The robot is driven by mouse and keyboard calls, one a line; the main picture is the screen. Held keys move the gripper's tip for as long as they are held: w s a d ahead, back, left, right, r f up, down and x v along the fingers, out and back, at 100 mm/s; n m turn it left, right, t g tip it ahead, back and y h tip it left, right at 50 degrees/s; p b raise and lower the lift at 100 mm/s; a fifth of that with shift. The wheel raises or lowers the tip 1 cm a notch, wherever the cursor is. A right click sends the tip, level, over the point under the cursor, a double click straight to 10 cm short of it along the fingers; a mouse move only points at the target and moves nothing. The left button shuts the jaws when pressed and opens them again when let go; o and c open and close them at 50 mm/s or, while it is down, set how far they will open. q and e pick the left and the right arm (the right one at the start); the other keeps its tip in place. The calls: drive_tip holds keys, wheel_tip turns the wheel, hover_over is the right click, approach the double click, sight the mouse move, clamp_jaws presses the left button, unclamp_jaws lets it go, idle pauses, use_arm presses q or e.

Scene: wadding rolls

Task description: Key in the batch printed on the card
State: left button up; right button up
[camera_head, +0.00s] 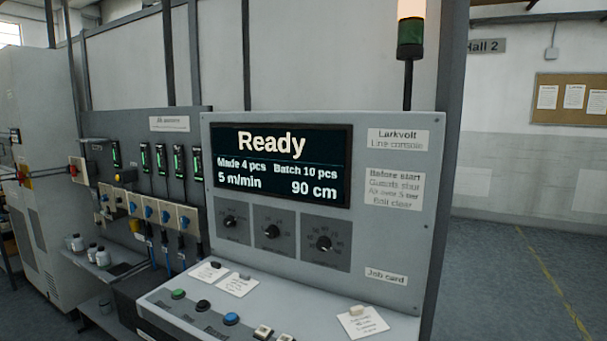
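The line console (412,235) stands in the middle, with a dark display (281,165). The display reads "Ready", "Made 4 pcs", "Batch 10 pcs", "5 m/min" and "90 cm". A white card (364,326) lies on the sloping desk below the "Job card" label (386,276), under a small pale block. Its print is too small to read surely. On the desk are a green button (179,294), a black button (204,305), a blue button (231,319) and two pale square keys (263,331) at the bottom edge. Neither gripper shows.
Three dial knobs (271,231) sit below the display. Two other cards (236,284) lie at the desk's back left. A grey panel (160,150) with gauges, blue knobs and hoses stands at left, near small bottles (102,257). A signal lamp (411,35) rises above. Floor (510,275) at right is clear.

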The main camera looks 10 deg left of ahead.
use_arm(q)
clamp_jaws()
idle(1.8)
